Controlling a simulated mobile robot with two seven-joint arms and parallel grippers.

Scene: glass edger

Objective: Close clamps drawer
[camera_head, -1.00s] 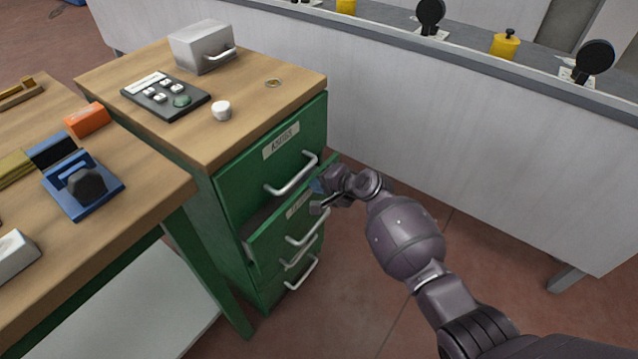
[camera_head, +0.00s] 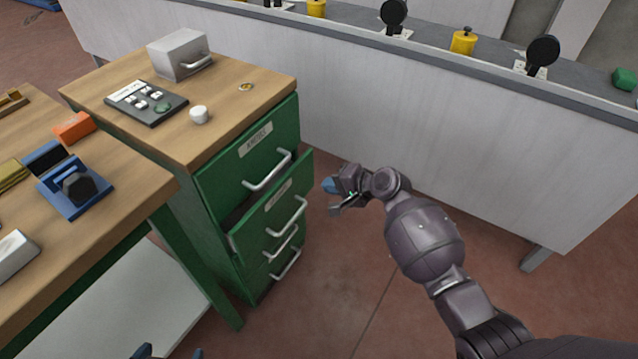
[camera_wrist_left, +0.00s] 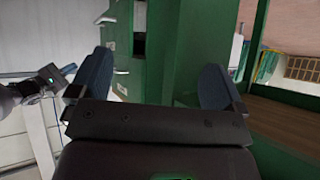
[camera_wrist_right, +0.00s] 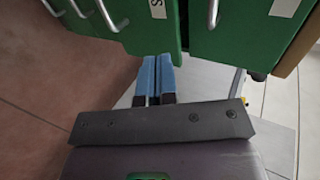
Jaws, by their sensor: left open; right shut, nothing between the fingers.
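The green cabinet (camera_head: 215,245) has several drawers with silver bar handles. Its second drawer (camera_head: 275,212) from the top stands partly pulled out, with a dark gap behind its front; its label is too small to read. The drawers above and below look shut. My right gripper (camera_head: 336,197) is shut and empty, just right of the open drawer's front and apart from it. In the right wrist view its blue fingers (camera_wrist_right: 156,76) lie together below green drawer fronts. My left gripper (camera_head: 172,354) barely shows at the bottom edge; the left wrist view shows its fingers (camera_wrist_left: 155,82) apart and empty, facing green panels.
On the cabinet top are a grey box (camera_head: 178,54), a button panel (camera_head: 146,102) and a white knob (camera_head: 199,115). A wooden workbench (camera_head: 110,200) with a blue clamp-like fixture (camera_head: 74,187) stands at left. A long grey counter (camera_head: 430,120) runs behind. Floor right of the cabinet is clear.

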